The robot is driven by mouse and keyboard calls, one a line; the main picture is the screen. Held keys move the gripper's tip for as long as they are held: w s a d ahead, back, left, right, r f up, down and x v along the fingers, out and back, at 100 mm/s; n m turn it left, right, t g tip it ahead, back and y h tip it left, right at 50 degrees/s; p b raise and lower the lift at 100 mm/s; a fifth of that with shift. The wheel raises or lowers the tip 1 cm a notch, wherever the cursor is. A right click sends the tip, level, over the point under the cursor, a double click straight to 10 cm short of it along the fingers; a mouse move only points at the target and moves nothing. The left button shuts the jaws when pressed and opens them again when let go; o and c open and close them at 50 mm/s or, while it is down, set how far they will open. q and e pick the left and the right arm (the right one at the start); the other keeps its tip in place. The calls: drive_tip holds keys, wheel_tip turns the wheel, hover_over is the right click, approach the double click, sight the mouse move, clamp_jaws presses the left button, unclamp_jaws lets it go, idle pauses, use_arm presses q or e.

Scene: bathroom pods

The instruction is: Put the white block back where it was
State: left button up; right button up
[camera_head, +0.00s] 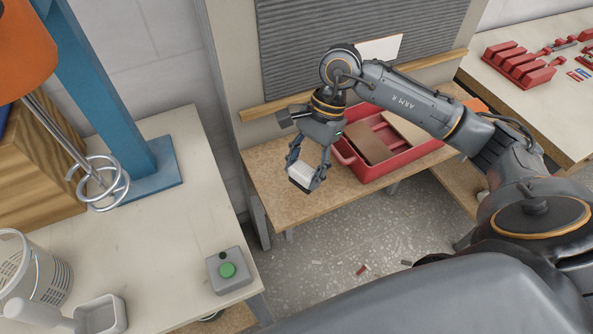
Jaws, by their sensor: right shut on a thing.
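The white block (301,174) is small and pale with a dark lower edge. It is between the fingers of my right gripper (304,173), which is shut on it. The gripper points down near the front left of the wooden bench (266,178), left of the red tray. I cannot tell whether the block touches the bench top. My left gripper is not in view.
The red tray (346,158) holds flat brown and tan pieces. Red bins (520,65) stand on the far right table.

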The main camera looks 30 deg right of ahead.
sight(298, 168)
drive_tip(key=w+f, duration=0.3)
drive_tip(key=w+f+p, duration=0.1)
drive_tip(key=f, duration=0.1)
drive_tip(key=shift+w+d+f, duration=0.15)
drive_tip(key=shift+w+d, duration=0.05)
drive_tip(key=shift+d, duration=0.2)
wheel_tip(298, 168, down, 3)
drive_tip(key=shift+w+r+p, duration=0.1)
drive_tip(key=shift+w+p, duration=0.05)
drive_tip(key=shift+p, duration=0.55)
drive_tip(key=shift+f, duration=0.35)
drive_tip(key=shift+f, duration=0.1)
drive_tip(key=shift+f, duration=0.1)
drive_tip(key=o, duration=1.2)
